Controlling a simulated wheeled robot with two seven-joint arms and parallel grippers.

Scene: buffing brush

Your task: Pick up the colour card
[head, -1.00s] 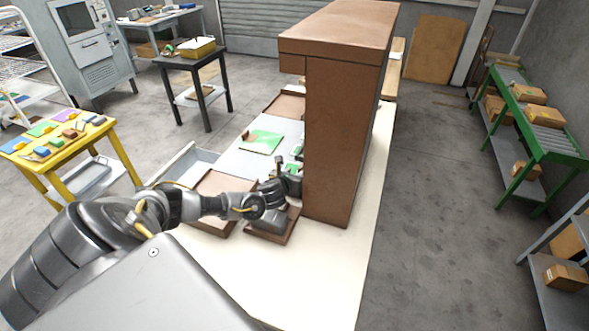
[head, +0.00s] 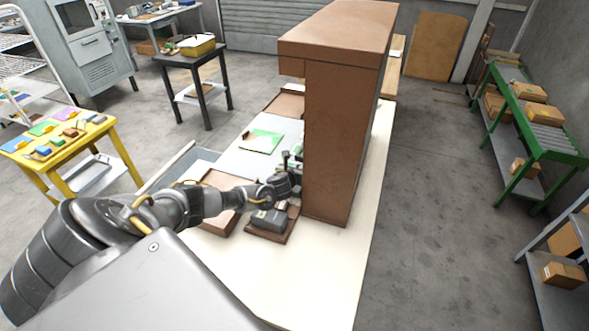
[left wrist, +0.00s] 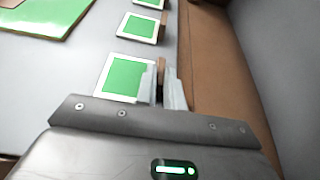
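Several green cards with white borders stand along the grey surface in the left wrist view. The nearest card (left wrist: 122,76) is just left of my left gripper's fingertips (left wrist: 162,85), and a finger overlaps its right edge. A small brown block shows behind that card, in line with the narrow gap between the fingers. I cannot tell whether the fingers touch or grip anything. In the head view my left gripper (head: 294,178) is beside the brown cabinet and partly hides the cards (head: 297,150). Which card is the colour card is unclear. My right gripper is not in view.
The tall brown cabinet (head: 342,130) stands close on the gripper's right. A larger green sheet (head: 262,140) lies to the left on the bench. A brown tray (head: 268,232) with a grey block is nearer. The bench front (head: 320,275) is bare.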

